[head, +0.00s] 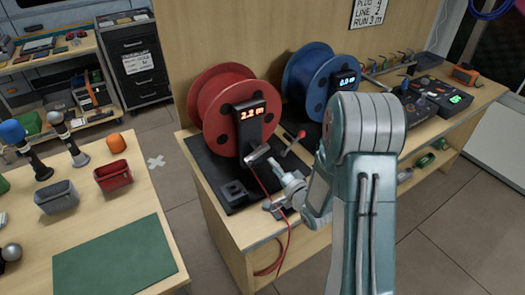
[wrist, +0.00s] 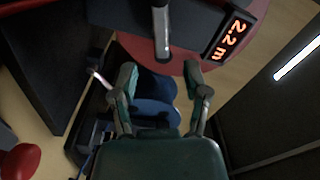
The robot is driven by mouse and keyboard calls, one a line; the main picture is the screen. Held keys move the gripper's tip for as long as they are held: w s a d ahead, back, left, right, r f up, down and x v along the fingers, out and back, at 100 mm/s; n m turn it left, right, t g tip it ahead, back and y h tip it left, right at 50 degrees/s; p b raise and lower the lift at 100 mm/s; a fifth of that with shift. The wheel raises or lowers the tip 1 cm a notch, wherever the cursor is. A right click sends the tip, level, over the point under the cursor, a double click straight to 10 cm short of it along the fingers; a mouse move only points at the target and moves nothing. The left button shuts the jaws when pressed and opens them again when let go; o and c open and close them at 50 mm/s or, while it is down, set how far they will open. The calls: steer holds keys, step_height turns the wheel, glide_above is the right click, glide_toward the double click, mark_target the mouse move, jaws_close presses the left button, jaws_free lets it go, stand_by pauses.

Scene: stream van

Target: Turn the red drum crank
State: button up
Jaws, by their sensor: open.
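The red drum (head: 222,97) stands at the near end of the bench, its dark display post (head: 252,128) reading 2.2 m. A grey cylinder (head: 258,154) sits low in front of the post, near my arm's end; I cannot tell whether it is the crank's grip. In the wrist view the lit display (wrist: 232,38) is at upper right, and a metal rod (wrist: 161,35), perhaps the crank, comes down from the top. My gripper (wrist: 160,78) is open, its fingertips apart below the rod's end. Nothing is clearly held; contact cannot be told.
A blue drum (head: 309,77) stands behind the red one. A lever with a red knob (head: 301,134) rises beside my arm. A red cable (head: 288,238) hangs over the bench edge. A table with a green mat (head: 116,260) is at left, with floor between.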

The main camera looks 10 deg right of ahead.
mark_target(262, 153)
steer(key=x, duration=0.8)
steer(key=shift+w+a, duration=0.15)
steer(key=shift+w, duration=0.1)
jaws_close()
